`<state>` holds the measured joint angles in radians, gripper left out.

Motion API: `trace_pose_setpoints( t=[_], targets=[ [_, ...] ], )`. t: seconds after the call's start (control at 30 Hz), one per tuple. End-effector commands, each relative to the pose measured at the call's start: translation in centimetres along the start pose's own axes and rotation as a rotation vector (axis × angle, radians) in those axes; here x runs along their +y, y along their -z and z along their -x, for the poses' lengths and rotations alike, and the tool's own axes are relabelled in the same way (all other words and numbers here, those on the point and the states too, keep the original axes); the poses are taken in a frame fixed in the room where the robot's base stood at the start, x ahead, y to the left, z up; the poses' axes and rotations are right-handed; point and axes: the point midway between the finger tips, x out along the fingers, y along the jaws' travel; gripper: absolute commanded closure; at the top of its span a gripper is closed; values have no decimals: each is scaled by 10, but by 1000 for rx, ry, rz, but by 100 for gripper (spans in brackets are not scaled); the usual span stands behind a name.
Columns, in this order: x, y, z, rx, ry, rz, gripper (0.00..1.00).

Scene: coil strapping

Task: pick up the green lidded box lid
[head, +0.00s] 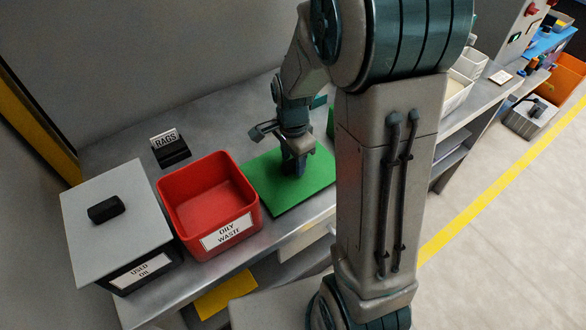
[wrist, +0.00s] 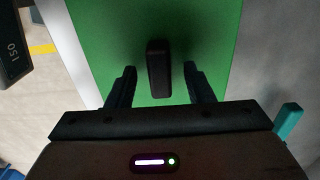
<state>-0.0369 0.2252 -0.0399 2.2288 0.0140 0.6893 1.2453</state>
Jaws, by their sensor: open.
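The green lid (head: 270,187) is a flat green panel on the grey workbench, right of the red bin. In the wrist view the green lid (wrist: 112,32) fills the middle, and a dark block-like handle (wrist: 158,68) stands on it. My gripper (head: 297,168) points down over the lid. In the wrist view my gripper (wrist: 159,84) is open, with one finger on each side of the handle and gaps between. In the head view the gripper hides the handle, and my arm covers the lid's right side.
A red bin labelled oily waste (head: 208,190) stands close left of the lid. Further left is a grey-lidded used oil box (head: 130,215). A rags sign (head: 166,142) stands behind the bin. Pale bins (head: 456,88) stand to the right beyond my arm.

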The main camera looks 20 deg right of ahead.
Motion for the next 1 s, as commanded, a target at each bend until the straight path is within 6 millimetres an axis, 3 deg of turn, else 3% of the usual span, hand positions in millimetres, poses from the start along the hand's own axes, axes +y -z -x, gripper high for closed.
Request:
trace_pose_setpoints(
  t=[0.33,0.5,0.83,1.0],
  targets=[
    [0,0,-8,1,2,0,55],
    [0,0,-8,1,2,0,100],
    [-1,0,-4,1,3,0,100],
    [-1,0,21,2,7,0,100]
  ],
)
